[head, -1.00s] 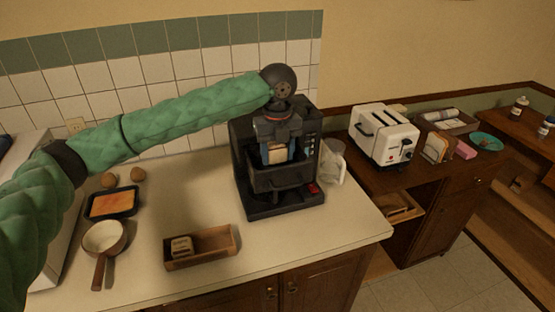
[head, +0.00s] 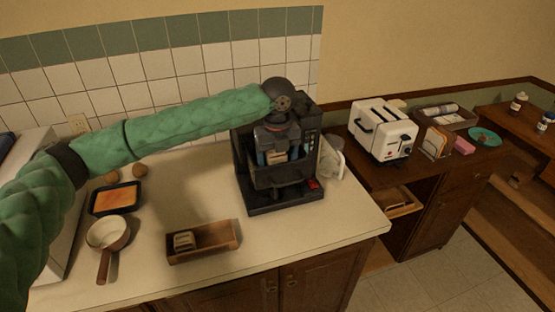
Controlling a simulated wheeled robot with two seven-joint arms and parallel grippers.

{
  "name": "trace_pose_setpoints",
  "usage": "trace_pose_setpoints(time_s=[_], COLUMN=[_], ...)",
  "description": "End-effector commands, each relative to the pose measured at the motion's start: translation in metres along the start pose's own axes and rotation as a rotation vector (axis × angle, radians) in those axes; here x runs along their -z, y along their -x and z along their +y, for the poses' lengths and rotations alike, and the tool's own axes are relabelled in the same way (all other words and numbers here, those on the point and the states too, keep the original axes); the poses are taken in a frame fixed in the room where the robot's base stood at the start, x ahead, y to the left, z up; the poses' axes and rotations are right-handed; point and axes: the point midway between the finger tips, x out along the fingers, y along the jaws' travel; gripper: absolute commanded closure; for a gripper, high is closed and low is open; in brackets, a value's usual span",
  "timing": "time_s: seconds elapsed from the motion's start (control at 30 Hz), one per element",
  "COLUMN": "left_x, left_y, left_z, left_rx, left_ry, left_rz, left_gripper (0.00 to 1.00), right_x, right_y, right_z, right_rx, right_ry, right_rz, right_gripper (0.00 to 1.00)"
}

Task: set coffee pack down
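My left gripper (head: 279,154) points down at the front of the black coffee machine (head: 273,197). The coffee pack (head: 279,156), small and tan, is between its fingers, just above and partly inside the machine's open holder (head: 282,176). The holder's front wall hides the pack's lower part and the fingertips. The fingers stand on both sides of the pack, but I cannot tell whether they press on it. My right gripper is not in view.
A wooden box (head: 222,243) with a small pack (head: 184,241) stands in front. A saucepan (head: 108,234), dark tray (head: 117,197) and eggs are left. A glass jug (head: 332,162) stands close right of the machine. A white toaster (head: 383,130) is beyond. The counter's front right is clear.

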Motion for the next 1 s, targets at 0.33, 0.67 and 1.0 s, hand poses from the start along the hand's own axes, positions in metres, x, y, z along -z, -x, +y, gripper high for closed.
trace_pose_setpoints(time_s=[0.33, 0.67, 1.0], left_x=[0.000, 0.000, 0.000], left_y=[0.008, 0.056, 0.104], left_z=[0.000, 0.000, -0.001], left_rx=[0.001, 0.001, 0.001], left_ry=[0.000, -0.001, 0.000], left_rz=[-0.002, -0.002, -0.001], left_gripper=[0.26, 0.26, 0.26], right_x=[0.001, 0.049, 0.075], right_y=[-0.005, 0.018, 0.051], right_z=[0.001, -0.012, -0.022], right_rx=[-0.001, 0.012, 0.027], right_ry=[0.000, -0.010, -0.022], right_rz=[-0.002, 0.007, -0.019], right_gripper=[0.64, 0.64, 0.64])
